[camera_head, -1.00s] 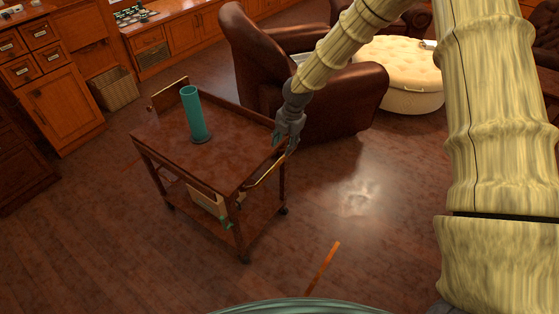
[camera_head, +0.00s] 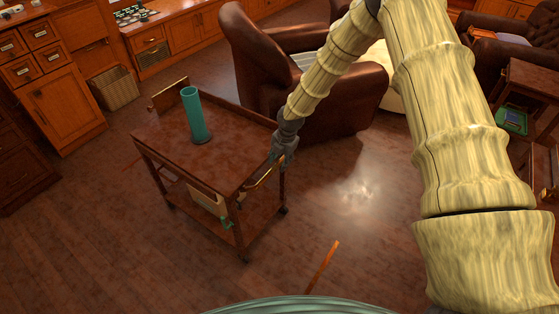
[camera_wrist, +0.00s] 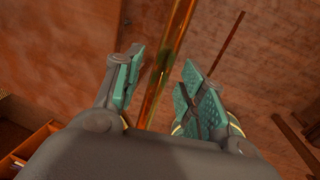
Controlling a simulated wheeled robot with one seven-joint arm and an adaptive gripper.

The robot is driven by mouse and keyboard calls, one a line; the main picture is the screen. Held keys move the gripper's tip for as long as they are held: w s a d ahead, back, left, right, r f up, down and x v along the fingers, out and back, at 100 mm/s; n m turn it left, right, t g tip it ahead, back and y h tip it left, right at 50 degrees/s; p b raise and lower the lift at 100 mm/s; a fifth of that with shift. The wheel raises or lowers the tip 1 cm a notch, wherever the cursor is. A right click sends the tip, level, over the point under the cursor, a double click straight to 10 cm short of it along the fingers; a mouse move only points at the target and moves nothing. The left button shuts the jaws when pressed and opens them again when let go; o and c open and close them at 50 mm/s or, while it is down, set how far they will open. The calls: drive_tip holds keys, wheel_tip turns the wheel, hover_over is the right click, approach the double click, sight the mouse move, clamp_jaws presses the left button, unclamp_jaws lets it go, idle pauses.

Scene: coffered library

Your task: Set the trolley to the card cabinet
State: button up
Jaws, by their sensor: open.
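The trolley (camera_head: 178,152) is a dark red-brown wooden cart with a top, a lower shelf and small wheels. A teal upright cylinder on a round base (camera_head: 195,115) stands on its top. The trolley's brass handle (camera_head: 259,179) is on its right end. My gripper (camera_head: 276,161) is at this handle. In the wrist view the brass handle bar (camera_wrist: 168,62) passes between the open teal-padded fingers of my gripper (camera_wrist: 160,82); I cannot tell if either touches it. The wooden cabinet with labelled drawers (camera_head: 64,108), apparently the card cabinet, stands at the left.
A brown leather armchair (camera_head: 345,98) stands close behind the trolley. A wicker basket (camera_head: 115,88) is by the cabinets. A thin orange strip (camera_head: 322,267) lies on the floor in front. A small side table (camera_head: 540,78) is at the right. Floor between trolley and cabinet looks clear.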

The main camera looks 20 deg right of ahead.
drive_tip(key=shift+f, duration=0.25)
drive_tip(key=shift+c, duration=0.2)
clamp_jaws()
drive_tip(key=shift+w+a, duration=0.1)
drive_tip(key=shift+w, duration=0.05)
